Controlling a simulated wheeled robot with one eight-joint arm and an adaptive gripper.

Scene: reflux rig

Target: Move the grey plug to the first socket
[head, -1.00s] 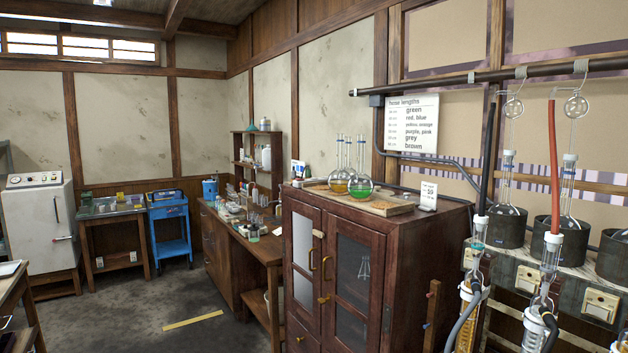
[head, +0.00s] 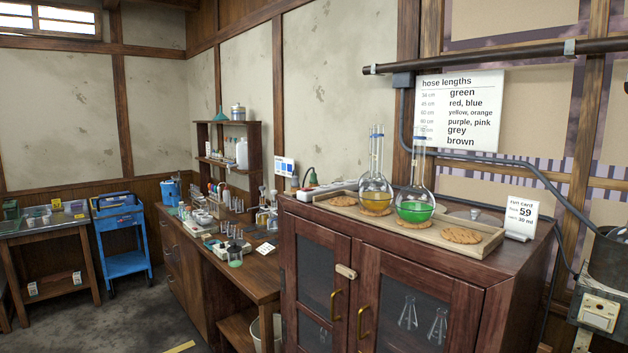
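No grey plug can be made out in the head view. A cream panel that looks like a socket plate (head: 600,312) sits at the lower right edge, below part of a dark grey heating mantle (head: 609,262). I cannot tell whether this is the first socket. The rest of the rig is outside the picture. My gripper is not in view.
A dark wooden cabinet (head: 326,262) fills the middle right. On its top are a tray (head: 350,213) with a yellow flask (head: 375,190) and a green flask (head: 415,193), and a run card (head: 520,218). A hose-length chart (head: 459,110) hangs above. A bench (head: 247,284) and blue cart (head: 122,243) stand left.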

